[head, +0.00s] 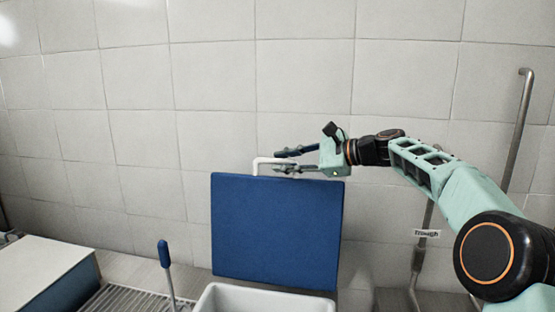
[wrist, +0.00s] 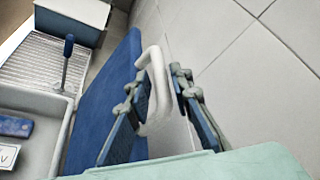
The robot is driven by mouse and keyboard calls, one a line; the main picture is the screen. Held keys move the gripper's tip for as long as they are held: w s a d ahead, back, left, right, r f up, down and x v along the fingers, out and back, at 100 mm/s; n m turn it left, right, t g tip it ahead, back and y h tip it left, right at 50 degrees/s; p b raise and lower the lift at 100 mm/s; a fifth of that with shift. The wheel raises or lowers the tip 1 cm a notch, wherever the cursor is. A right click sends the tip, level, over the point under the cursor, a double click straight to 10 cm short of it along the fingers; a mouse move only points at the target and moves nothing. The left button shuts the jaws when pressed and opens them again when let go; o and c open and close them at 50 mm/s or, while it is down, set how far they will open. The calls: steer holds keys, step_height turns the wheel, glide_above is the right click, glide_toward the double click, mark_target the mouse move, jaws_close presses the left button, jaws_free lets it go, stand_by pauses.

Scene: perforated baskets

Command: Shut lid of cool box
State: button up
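The cool box's blue lid (head: 276,232) stands open, close to upright, in front of the tiled wall. It also shows in the wrist view (wrist: 108,85). The white box body (head: 262,302) is below it, mostly cut off by the frame edge. A white handle (head: 257,163) sticks up from the lid's top edge. My gripper (head: 277,161) is at the handle with its fingers apart. In the wrist view the handle (wrist: 154,62) lies between the two fingers (wrist: 160,82), nearer the left one. I cannot tell whether that finger touches it.
A blue-handled brush or tool (head: 165,262) stands left of the box on a ribbed drainer (head: 125,302). A white-topped blue container (head: 40,268) is at the far left. A metal pipe (head: 518,130) labelled "Trough" runs up the wall at right. A blue item (wrist: 15,126) lies inside the box.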

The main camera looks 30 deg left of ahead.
steer(key=shift+x, duration=1)
jaws_close()
